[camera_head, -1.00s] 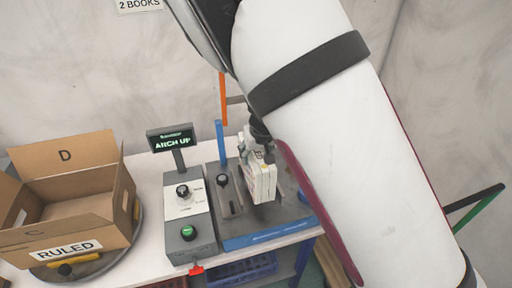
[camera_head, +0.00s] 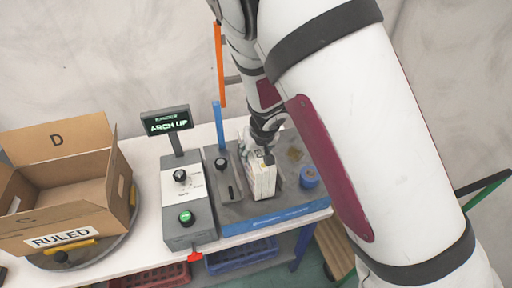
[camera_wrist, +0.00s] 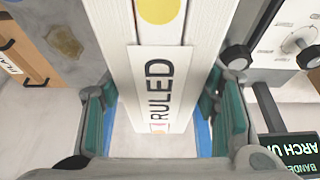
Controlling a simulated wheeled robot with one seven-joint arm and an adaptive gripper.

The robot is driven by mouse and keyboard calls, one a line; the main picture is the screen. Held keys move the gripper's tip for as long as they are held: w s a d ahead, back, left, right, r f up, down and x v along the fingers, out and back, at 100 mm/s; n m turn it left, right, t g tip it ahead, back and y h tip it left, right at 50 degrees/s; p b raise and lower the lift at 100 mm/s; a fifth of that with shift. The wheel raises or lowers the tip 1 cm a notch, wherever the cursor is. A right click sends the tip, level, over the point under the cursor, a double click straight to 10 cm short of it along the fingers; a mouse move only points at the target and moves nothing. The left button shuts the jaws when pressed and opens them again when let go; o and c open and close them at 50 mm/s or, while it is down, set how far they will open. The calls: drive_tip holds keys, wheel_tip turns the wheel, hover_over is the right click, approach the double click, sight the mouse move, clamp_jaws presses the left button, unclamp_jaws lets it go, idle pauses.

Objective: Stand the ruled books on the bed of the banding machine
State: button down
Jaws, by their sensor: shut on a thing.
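A pale ruled book (camera_head: 260,181) stands roughly upright over the grey bed (camera_head: 236,212) of the banding machine; I cannot tell whether its lower end touches the bed. My gripper (camera_head: 262,150) is shut on it from above. In the wrist view the book (camera_wrist: 160,50) runs between the two green-padded fingers of my gripper (camera_wrist: 165,125), with a RULED label and a yellow dot on its face.
A control box (camera_head: 187,205) with a black knob and green button stands left of the bed. Its display (camera_head: 167,121) reads ARCH UP. A blue post (camera_head: 218,125) rises behind the bed, and a blue round piece (camera_head: 309,176) sits on its right side.

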idle(0.3)
drive_tip(key=c, duration=0.7)
unclamp_jaws()
drive_tip(key=shift+o, duration=1)
drive_tip(key=shift+s, duration=0.1)
